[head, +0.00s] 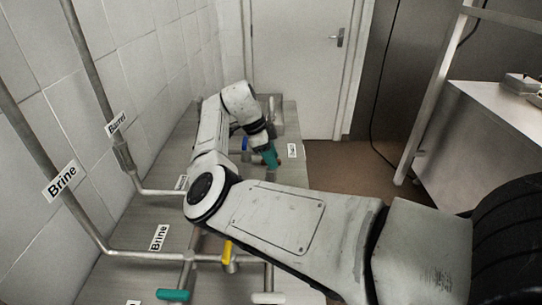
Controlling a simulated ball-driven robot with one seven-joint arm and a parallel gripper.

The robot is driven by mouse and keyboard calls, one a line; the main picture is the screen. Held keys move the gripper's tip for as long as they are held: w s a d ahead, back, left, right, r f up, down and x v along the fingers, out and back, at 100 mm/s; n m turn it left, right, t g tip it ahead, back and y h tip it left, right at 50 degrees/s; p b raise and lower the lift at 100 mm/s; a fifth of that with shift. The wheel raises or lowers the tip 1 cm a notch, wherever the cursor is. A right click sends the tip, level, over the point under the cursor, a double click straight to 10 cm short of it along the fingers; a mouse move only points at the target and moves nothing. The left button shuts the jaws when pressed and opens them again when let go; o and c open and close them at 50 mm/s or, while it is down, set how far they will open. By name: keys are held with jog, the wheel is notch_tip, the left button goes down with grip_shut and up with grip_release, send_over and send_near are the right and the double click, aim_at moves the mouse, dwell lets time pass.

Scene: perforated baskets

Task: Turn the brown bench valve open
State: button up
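My arm reaches forward from the right over the grey bench (205,238) and bends down at its far end. My gripper (272,161) is low over the far part of the bench, with a teal part at its end. A small dark reddish-brown bit (278,164) shows at the tip; I cannot tell whether it is the brown valve's handle or whether the gripper touches it. The fingers are too small to tell open from shut. No brown valve handle shows clearly; my arm hides much of the bench.
A blue handle (245,144) is left of my gripper. Nearer are a yellow handle (227,252), a teal handle (172,295) and a pale handle (268,298). Pipes with a "Brine" label (61,181) run along the left wall. A metal table (500,120) stands right.

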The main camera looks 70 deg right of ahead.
grip_shut()
dwell(0.4)
jog(key=n+p, duration=0.1)
jog(key=n, duration=0.1)
jog(key=n+h+p, duration=0.1)
jog(key=n, duration=0.1)
jog(key=shift+s+r+t+p, duration=0.1)
jog(key=shift+r+t+p, duration=0.1)
jog(key=shift+t+p, duration=0.2)
jog(key=n+t+h+p, duration=0.1)
jog(key=n+p, duration=0.2)
jog(key=n, duration=0.1)
jog(key=n+t+p, duration=0.1)
jog(key=n+p, duration=0.1)
jog(key=n, duration=0.1)
jog(key=n+t+p, duration=0.1)
jog(key=n+p, duration=0.1)
jog(key=shift+r+n+t+h, duration=0.1)
jog(key=shift+n+t+h, duration=0.2)
jog(key=shift+n+h, duration=0.1)
jog(key=shift+n+t+p, duration=0.8)
jog(key=shift+n+p, duration=0.45)
jog(key=shift+n, duration=0.75)
jog(key=shift+f, duration=0.2)
jog(key=shift+o, duration=0.7)
grip_release()
